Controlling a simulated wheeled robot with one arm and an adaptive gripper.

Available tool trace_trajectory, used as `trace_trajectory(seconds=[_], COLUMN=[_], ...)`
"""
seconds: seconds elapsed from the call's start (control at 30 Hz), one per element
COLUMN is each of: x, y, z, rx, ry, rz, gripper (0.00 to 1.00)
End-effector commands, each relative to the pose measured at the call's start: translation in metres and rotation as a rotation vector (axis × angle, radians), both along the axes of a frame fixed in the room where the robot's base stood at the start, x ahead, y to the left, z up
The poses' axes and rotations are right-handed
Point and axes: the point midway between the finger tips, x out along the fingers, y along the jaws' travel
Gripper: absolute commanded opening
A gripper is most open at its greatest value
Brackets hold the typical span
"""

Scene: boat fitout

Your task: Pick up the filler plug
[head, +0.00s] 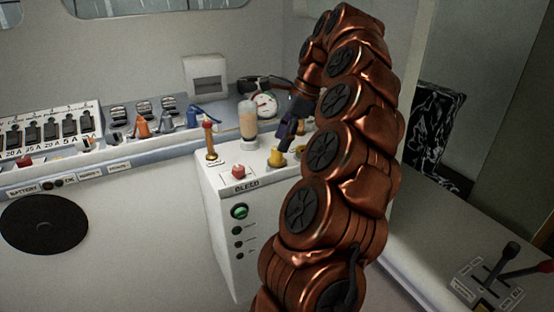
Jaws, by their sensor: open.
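A yellow plug-like piece (277,157), which looks like the filler plug, stands on top of the white box marked BLEED (215,190). My gripper (283,146) points down right at the yellow piece, with its dark fingers just above or beside it. The fingers are small and dark here, and I cannot tell whether they touch it. My gripper is open. My copper-coloured arm hides the right part of the box top. Another yellowish piece (301,149) is partly hidden behind the gripper.
On the box top stand a red knob (238,171), a red-handled brass fitting (210,143) and a bottle of amber liquid (247,122). A round gauge (265,103) is behind. A shelf with breakers (60,130) and coloured clamps runs left. Levers (495,270) are at lower right.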

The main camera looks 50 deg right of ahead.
Motion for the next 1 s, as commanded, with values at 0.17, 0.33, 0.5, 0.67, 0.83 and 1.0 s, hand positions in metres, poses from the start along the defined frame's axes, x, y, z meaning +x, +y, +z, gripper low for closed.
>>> trace_trajectory(seconds=[0.17,0.33,0.5,0.67,0.83,1.0], x=[0.004,0.008,0.011,0.012,0.012,0.012], y=[0.004,0.007,0.011,0.011,0.011,0.011], z=[-0.008,-0.02,-0.032,-0.035,-0.036,-0.035], rx=[0.0,-0.001,0.0,-0.002,-0.003,-0.002], ry=[0.0,-0.003,-0.001,-0.004,-0.003,-0.003], rz=[0.001,0.0,0.0,-0.002,-0.002,-0.002], gripper=[0.58,0.58,0.58,0.58,0.56,0.38])
